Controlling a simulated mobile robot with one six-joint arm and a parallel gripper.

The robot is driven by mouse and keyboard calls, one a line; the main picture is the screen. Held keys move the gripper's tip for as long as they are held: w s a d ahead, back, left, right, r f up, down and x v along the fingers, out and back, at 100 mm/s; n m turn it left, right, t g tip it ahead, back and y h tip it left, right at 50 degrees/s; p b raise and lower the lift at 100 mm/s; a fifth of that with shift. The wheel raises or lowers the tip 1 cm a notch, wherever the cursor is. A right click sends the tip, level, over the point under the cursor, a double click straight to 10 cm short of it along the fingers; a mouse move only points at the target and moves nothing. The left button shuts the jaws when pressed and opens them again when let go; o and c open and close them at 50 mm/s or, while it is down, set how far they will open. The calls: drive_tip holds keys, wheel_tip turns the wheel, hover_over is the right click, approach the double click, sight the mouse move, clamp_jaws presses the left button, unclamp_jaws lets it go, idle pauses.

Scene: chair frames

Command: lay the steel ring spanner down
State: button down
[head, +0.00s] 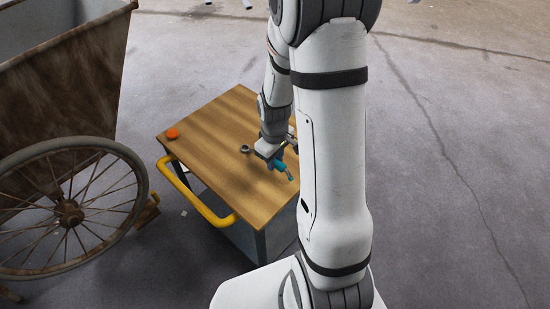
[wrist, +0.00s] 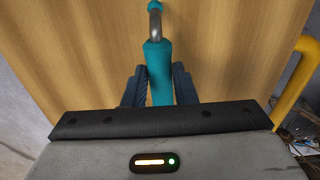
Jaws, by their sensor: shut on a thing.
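My gripper (head: 270,155) is over the right part of the wooden cart top (head: 215,145). The spanner has a teal grip, a bent grey steel neck and a teal far tip. In the head view the spanner (head: 277,164) sticks out to the lower right from the fingers. No ring shape can be made out on it. It is over the wood, but whether it touches the wood I cannot tell.
A small dark grey ring-shaped thing (head: 245,149) lies left of my gripper. An orange round thing (head: 172,133) lies near the top's left corner. A yellow handle (head: 205,205) runs along the cart's near left side. A rusty bin with a spoked wheel (head: 70,212) stands left.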

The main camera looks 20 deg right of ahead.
drive_tip(key=c, duration=0.8)
unclamp_jaws()
drive_tip(key=shift+o, duration=0.2)
drive_tip(key=shift+r, duration=0.15)
drive_tip(key=shift+r+p, duration=1.05)
drive_tip(key=shift+r, duration=0.1)
drive_tip(key=shift+r, duration=0.25)
wheel_tip(320, 180, up, 6)
drive_tip(key=p, duration=0.5)
